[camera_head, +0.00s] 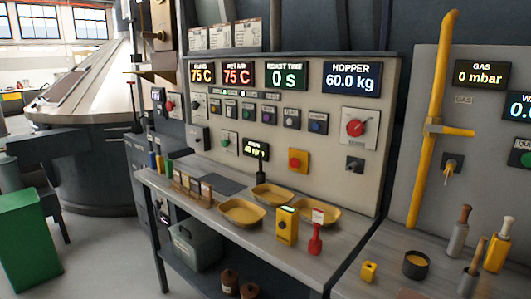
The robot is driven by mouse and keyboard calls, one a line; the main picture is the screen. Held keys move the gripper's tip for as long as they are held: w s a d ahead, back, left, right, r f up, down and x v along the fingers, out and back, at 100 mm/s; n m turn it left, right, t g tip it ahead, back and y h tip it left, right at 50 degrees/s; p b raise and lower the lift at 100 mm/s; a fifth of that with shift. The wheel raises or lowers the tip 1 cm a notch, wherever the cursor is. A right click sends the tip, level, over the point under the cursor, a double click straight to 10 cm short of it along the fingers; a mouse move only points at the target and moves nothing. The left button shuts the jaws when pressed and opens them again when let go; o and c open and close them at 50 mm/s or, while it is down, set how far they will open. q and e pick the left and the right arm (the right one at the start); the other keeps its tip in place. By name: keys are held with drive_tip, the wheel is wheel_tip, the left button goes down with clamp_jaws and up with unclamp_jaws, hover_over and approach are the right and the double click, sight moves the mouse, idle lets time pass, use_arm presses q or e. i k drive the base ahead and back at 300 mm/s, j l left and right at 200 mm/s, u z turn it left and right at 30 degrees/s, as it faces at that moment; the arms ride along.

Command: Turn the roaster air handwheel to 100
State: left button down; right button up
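No part that I can clearly identify as the roaster air handwheel shows in the head view. A small dark display (256,149) with green-yellow characters sits low on the beige control panel (325,100); its text is too small to read surely. A red rotary switch (356,128) on a pale plate is at the panel's right side. A small dark knob (354,164) sits below it. A yellow-handled valve (450,168) is on the grey panel at the right. Neither of my grippers is in view.
A bench (215,222) below the panel holds yellow trays (240,211), a yellow device (287,226) and a red-handled tool (315,240). A yellow pipe (433,90) stands at the right. A green bin (28,240) is at the left. Floor (105,255) between bin and bench looks clear.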

sight(169, 105)
drive_tip(key=i+j, duration=0.15)
drive_tip(key=j, duration=0.15)
drive_tip(key=i+j+z, duration=0.1)
drive_tip(key=j, duration=0.2)
drive_tip(key=i+j, duration=0.2)
drive_tip(key=j, duration=0.15)
drive_tip(key=i+j+z, duration=0.15)
drive_tip(key=j, duration=0.15)
drive_tip(key=i+j, duration=0.15)
drive_tip(key=j, duration=0.15)
drive_tip(key=i+j+z, duration=0.35)
drive_tip(key=j, duration=1.05)
drive_tip(key=i+j+z, duration=0.15)
drive_tip(key=j+z, duration=0.2)
drive_tip(key=j, duration=1.05)
drive_tip(key=j+z, duration=0.35)
drive_tip(key=j, duration=1.1)
